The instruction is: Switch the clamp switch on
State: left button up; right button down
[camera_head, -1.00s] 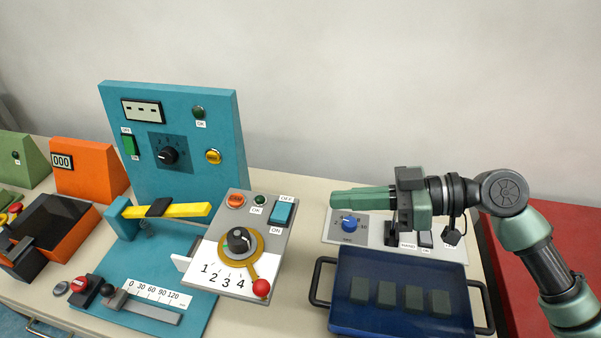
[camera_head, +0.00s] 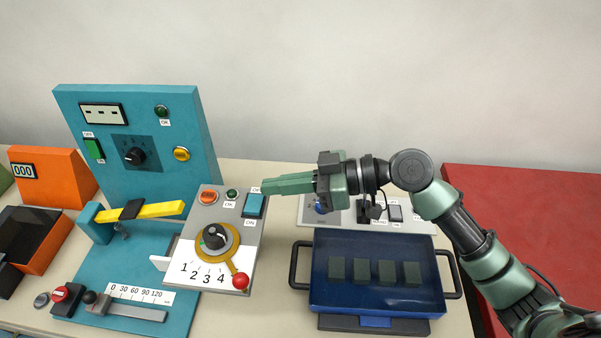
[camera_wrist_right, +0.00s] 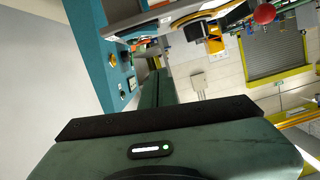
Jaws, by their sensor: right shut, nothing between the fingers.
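A teal rocker switch (camera_head: 254,205) sits at the upper right of the tilted grey control panel (camera_head: 247,258), with an ON label below it and a partly covered OFF label above. A green OFF/ON switch (camera_head: 94,149) is on the upright teal board (camera_head: 190,115). No label naming the clamp is readable on either. My right gripper (camera_head: 266,186) is shut and empty, pointing left, its fingertips overlapping the view just above the teal rocker; contact cannot be told. In the right wrist view the shut fingers (camera_wrist_right: 157,86) extend away beside the panel. My left gripper is not in view.
The panel also carries a black knob (camera_head: 214,236) and a red ball lever (camera_head: 240,281). A yellow bar (camera_head: 160,209) lies to its left. A blue tray (camera_head: 375,297) with dark blocks stands below my right arm. A red surface (camera_head: 530,215) is at right.

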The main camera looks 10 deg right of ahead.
aim_at(265, 213)
jog(key=p+x, duration=0.1)
jog(key=x, duration=0.2)
jog(key=shift+a+f, duration=0.1)
jog(key=shift+a, duration=0.05)
notch_tip(265, 213, down, 3)
jog(key=shift+s+r+p, duration=0.15)
jog(key=shift+r+p, duration=0.05)
jog(key=shift+p, duration=0.3)
jog(key=shift+s+f, duration=0.1)
jog(key=shift+f, duration=0.5)
